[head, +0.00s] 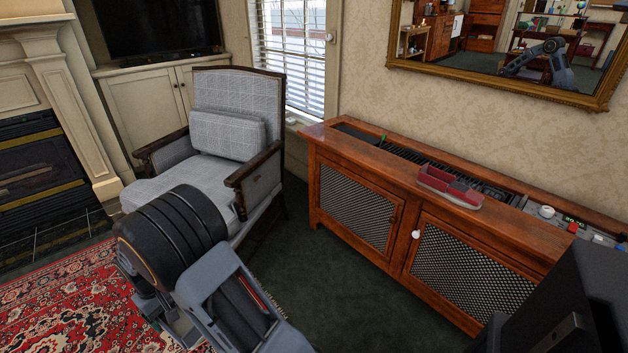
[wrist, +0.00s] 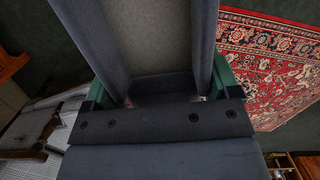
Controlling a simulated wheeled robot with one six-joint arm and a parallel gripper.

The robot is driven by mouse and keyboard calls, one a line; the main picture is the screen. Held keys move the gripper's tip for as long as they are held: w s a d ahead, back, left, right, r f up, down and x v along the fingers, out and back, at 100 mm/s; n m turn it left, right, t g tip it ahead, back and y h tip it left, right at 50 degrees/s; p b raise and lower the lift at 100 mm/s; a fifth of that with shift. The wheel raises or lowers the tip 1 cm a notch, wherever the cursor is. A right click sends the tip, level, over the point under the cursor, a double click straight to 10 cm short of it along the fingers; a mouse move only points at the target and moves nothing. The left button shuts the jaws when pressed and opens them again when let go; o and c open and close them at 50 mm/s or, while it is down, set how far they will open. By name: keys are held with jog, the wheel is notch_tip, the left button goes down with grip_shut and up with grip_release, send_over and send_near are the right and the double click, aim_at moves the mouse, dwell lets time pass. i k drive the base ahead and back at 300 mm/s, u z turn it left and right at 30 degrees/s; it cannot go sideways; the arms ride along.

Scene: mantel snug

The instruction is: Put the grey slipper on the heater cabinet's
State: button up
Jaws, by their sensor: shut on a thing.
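The heater cabinet (head: 352,209) is a long reddish-wood cabinet with mesh doors, standing against the wall at the right of the head view. Its top has a dark slatted grille. My gripper (wrist: 148,20) is shut in the wrist view, with its two dark fingers on either side of a plain grey thing (wrist: 155,45). This looks like the grey slipper, though only part of it shows. In the head view my arm is low in front, left of the cabinet and apart from it; the fingers and the held thing cannot be made out there.
A red tray-like thing (head: 450,188) sits on the cabinet top. A small white cup (head: 546,211) and a small red thing (head: 573,227) are at its right end. A grey armchair (head: 222,135) stands left of it. Dark green floor is clear between; a patterned rug (head: 50,300) lies lower left.

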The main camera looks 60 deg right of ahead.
aim_at(539, 237)
jog(key=z, duration=1.9)
